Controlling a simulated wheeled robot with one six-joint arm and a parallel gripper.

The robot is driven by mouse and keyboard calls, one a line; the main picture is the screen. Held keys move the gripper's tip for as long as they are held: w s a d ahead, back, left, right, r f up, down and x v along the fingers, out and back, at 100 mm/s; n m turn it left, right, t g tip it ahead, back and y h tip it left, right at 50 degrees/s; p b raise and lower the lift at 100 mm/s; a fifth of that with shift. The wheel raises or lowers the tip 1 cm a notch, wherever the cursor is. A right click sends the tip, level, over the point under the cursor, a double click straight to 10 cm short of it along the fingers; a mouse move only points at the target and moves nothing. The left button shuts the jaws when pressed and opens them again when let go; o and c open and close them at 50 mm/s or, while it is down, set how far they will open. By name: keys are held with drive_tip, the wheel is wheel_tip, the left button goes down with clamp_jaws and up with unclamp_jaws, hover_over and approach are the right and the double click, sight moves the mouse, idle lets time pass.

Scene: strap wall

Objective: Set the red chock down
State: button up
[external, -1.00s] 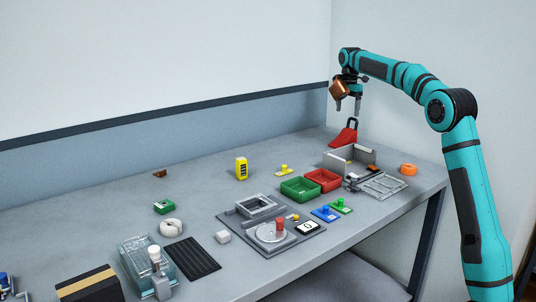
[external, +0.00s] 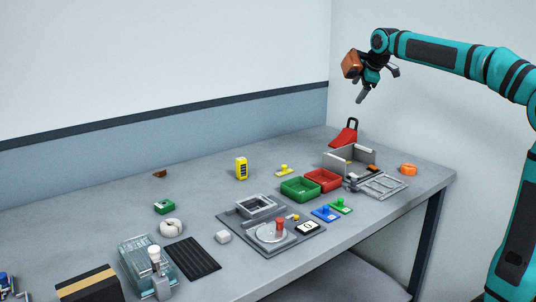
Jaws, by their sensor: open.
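The red chock (external: 344,137) is a red wedge with a dark loop handle. It rests on the far right part of the table (external: 110,190), near the back wall. My gripper (external: 362,96) is open and empty in the air above the chock and slightly to its right. A clear gap lies between the gripper and the chock's handle.
A grey walled fixture (external: 370,156) stands just in front of the chock. A red bin (external: 323,179) and a green bin (external: 300,188) sit further forward. The back left of the table is mostly clear.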

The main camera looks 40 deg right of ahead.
drive_tip(key=s+a+r+m+t, duration=0.1)
drive_tip(key=s+a+m+t, duration=0.25)
drive_tip(key=s, duration=0.45)
drive_tip(key=s+a+r+m+t, duration=0.2)
drive_tip(key=s+a, duration=0.2)
drive_tip(key=s, duration=0.4)
drive_tip(key=s+a+f+m+t, duration=0.2)
drive_tip(key=s, duration=0.7)
drive_tip(key=s+a+f+m+t+y, duration=0.1)
drive_tip(key=s+a+f+m+t, duration=0.2)
drive_tip(key=s, duration=0.6)
drive_tip(key=shift+a+f, duration=0.15)
drive_tip(key=shift+f, duration=0.05)
